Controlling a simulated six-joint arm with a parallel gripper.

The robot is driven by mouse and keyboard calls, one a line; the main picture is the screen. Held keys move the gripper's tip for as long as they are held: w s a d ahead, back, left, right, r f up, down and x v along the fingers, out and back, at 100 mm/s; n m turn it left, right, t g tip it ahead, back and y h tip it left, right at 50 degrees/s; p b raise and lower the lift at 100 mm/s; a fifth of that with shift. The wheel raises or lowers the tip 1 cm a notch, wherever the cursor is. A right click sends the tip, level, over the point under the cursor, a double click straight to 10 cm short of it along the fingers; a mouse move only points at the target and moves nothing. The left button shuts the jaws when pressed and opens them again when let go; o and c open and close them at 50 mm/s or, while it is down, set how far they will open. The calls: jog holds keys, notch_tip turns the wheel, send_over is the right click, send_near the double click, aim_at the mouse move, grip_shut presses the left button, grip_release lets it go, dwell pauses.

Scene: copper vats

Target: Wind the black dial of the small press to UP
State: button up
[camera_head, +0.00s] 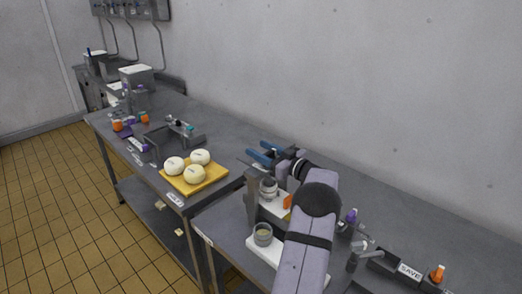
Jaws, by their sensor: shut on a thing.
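The small press (252,196) stands on the near bench, a dark upright frame with a pale base and a silver round part (268,188) inside it. My gripper (262,155), with blue fingers, is at the top of the press, just behind and above it as seen here. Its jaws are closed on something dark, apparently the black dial. The dial is mostly hidden by the fingers and my wrist, so its marking and the word UP cannot be read. My arm comes up from the bottom of the picture and covers the right side of the press.
A clear glass jar (263,234) stands on a white board (262,250) in front of the press. A yellow board (205,184) with three pale rounds lies to the left. A black SAVE block (410,272) and an orange-topped item (437,273) lie at right. The back right bench is clear.

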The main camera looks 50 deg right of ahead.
aim_at(271, 153)
jog(key=o, duration=1)
jog(key=shift+r, duration=0.15)
jog(key=shift+o, duration=0.2)
jog(key=shift+s+b, duration=0.3)
jog(key=shift+s, duration=0.15)
jog(key=shift+s+b, duration=1.25)
jog(key=shift+s, duration=1.95)
jog(key=shift+w, duration=0.1)
